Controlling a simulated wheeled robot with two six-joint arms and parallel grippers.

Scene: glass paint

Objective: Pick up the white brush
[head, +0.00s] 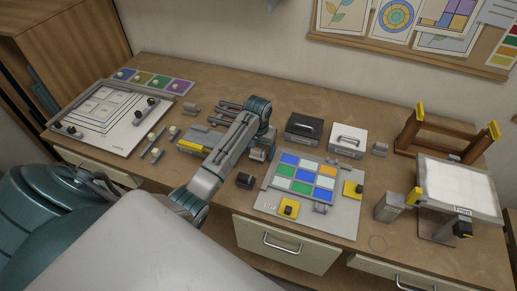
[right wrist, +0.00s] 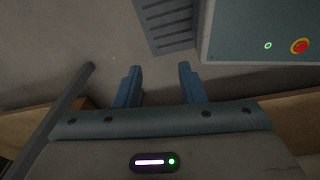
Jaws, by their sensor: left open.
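I cannot pick out a white brush for certain. Several slim grey tools (head: 238,106) lie at the back of the table, left of my left wrist and partly hidden by it; they are too small to identify. My left gripper (head: 258,155) hangs over the table left of the coloured panel, with its fingers small in the head view. It is open, and I see nothing held in it. My right gripper (right wrist: 160,84) shows in the right wrist view with its two blue fingers apart and nothing between them.
A coloured-pane panel (head: 307,180) lies at the middle front, with a black box (head: 304,129) and a white box (head: 348,139) behind. A drawing board (head: 112,118) lies left. A wooden rack (head: 450,128) and tilted white panel (head: 456,185) stand right.

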